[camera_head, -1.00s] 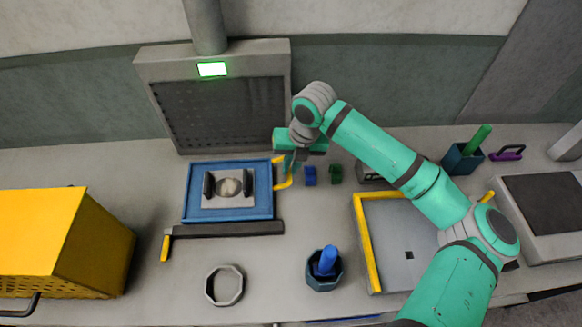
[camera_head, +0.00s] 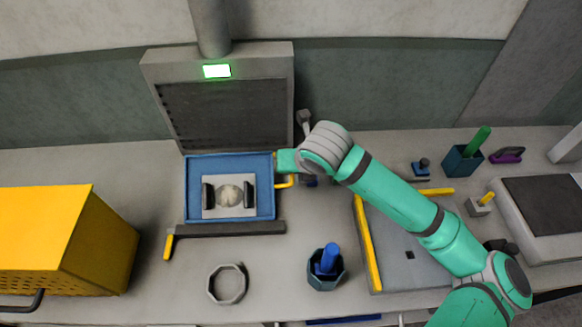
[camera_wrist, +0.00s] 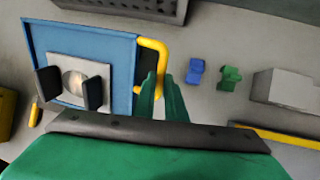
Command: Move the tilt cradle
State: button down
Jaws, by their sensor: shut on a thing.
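The tilt cradle is a blue tray (camera_head: 195,170) with a yellow handle (camera_head: 290,183) on its right side. It stands in front of the grey panel with the green light. On the tray lies a pale plate (camera_head: 230,213) with two dark upright blocks and a round, light piece (camera_head: 229,195) between them. In the wrist view the tray (camera_wrist: 45,42) is on the left, and my gripper (camera_wrist: 162,92) has its green fingers closed around the lower part of the yellow handle (camera_wrist: 161,55). In the head view my arm hides the fingers.
A dark bar with a yellow end (camera_head: 228,229) lies along the tray's front. A yellow box (camera_head: 50,230) stands at the left. A ring (camera_head: 227,300) and a cup with a blue handle (camera_head: 326,280) are in front. A blue piece (camera_wrist: 195,70) and a green piece (camera_wrist: 229,78) lie right of my fingers.

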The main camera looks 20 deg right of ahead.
jog(key=shift+r, duration=0.25)
dwell(0.3)
jog(key=c, duration=1.8)
grip_release()
jog(key=shift+s+f, duration=0.1)
jog(key=v, duration=1)
jog(key=shift+s+r, duration=0.25)
jog(key=shift+s, duration=0.1)
